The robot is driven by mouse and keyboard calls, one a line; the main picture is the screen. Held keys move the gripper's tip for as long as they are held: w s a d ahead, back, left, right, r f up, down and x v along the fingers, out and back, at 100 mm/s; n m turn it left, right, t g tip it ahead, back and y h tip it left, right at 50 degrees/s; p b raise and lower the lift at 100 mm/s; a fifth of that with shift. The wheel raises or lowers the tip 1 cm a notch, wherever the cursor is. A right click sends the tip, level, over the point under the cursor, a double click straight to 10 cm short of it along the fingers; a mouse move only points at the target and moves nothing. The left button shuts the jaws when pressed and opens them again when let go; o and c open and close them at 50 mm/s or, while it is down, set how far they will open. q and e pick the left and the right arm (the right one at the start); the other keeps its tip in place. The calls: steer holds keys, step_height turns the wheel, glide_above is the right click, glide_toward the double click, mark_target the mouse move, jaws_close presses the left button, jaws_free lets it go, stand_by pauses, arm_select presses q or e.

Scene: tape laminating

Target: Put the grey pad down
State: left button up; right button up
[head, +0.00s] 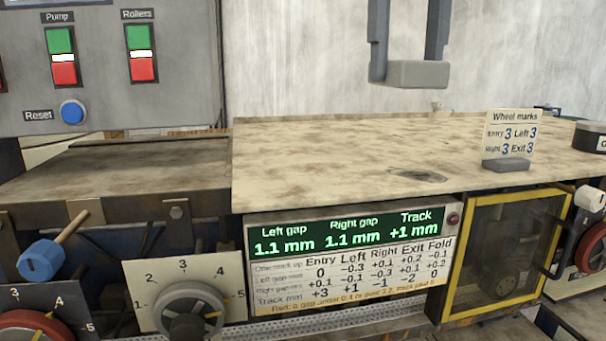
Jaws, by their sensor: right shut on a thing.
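The grey pad (417,75) is a small flat block hanging in the air above the back of the worn tabletop (330,150). My right gripper (408,62) comes down from the top edge with its two fingers, shut on the pad. A gap shows between the pad and the tabletop. My left gripper is not in view.
A "Wheel marks" card (511,135) stands in a grey base at the right of the tabletop, near a dark round tin (590,137). A small dark stain marks the surface. Dials, a blue-headed handle (42,260) and a gap display (345,235) line the front. The tabletop's middle is clear.

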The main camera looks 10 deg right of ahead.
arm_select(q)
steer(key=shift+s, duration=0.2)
arm_select(e)
steer(key=shift+s, duration=0.2)
steer(key=shift+a+f, duration=0.15)
steer(key=shift+a, duration=0.05)
steer(key=a+f, duration=0.2)
steer(key=a, duration=0.1)
steer(key=w+a+f+b, duration=0.1)
steer(key=a+f, duration=0.1)
steer(key=a, duration=0.2)
steer(key=a+f+b, duration=0.1)
steer(key=a+f, duration=0.1)
steer(key=a, duration=0.1)
steer(key=shift+w+a, duration=0.15)
steer(key=shift+w, duration=0.05)
steer(key=shift+a+f, duration=0.3)
steer(key=shift+a, duration=0.15)
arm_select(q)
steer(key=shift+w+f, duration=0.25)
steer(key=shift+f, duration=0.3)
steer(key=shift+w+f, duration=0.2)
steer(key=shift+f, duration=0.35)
